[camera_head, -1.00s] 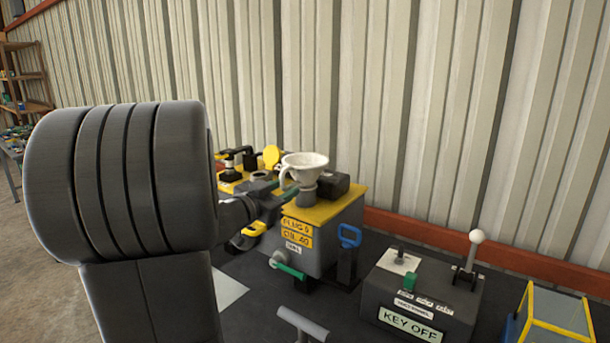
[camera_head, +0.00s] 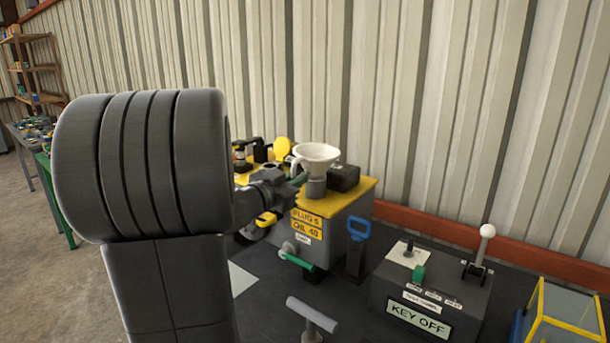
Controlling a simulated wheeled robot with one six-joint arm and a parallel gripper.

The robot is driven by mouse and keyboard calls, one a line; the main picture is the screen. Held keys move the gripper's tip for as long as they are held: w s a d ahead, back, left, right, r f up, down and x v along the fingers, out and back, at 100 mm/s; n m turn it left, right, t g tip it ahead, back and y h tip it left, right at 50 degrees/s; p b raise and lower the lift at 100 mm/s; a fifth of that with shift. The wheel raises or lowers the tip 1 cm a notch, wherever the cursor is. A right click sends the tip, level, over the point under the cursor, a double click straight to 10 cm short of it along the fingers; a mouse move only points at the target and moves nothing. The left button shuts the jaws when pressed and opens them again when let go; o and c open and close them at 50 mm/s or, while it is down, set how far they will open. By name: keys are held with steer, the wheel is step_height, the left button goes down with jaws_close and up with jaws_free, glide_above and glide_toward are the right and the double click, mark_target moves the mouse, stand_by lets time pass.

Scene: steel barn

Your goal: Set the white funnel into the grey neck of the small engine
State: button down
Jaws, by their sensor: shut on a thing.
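The white funnel (camera_head: 317,153) is upright over the grey neck (camera_head: 316,187) on top of the small engine (camera_head: 330,228), a grey box with a yellow top. The funnel's lower end meets or sits in the neck; I cannot tell how deep. My gripper (camera_head: 297,181) is at the left side of the funnel, shut on the funnel's handle side, with green at its fingertips. My large arm link hides part of the bench to the left.
A grey box (camera_head: 430,290) with a white-knobbed lever and a "KEY OFF" label stands at right. A yellow-framed case (camera_head: 568,315) is at the far right. A grey T-handle (camera_head: 312,314) stands in front. A black block (camera_head: 343,177) sits right of the neck.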

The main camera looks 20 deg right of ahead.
step_height(320, 180, up, 10)
steer(key=p, duration=0.2)
steer(key=w+a+n+t+y+p, duration=0.5)
steer(key=w+n+t+y, duration=0.2)
steer(key=w, duration=0.4)
steer(key=shift+n, duration=0.3)
steer(key=f+b, duration=0.4)
steer(key=shift+s+a+f, duration=0.2)
steer(key=shift+a+f, duration=0.1)
steer(key=shift+f, duration=0.05)
steer(key=shift+f, duration=0.1)
steer(key=shift+f, duration=0.15)
stand_by(0.4)
steer(key=shift+f+b, duration=2.2)
steer(key=shift+f, duration=0.35)
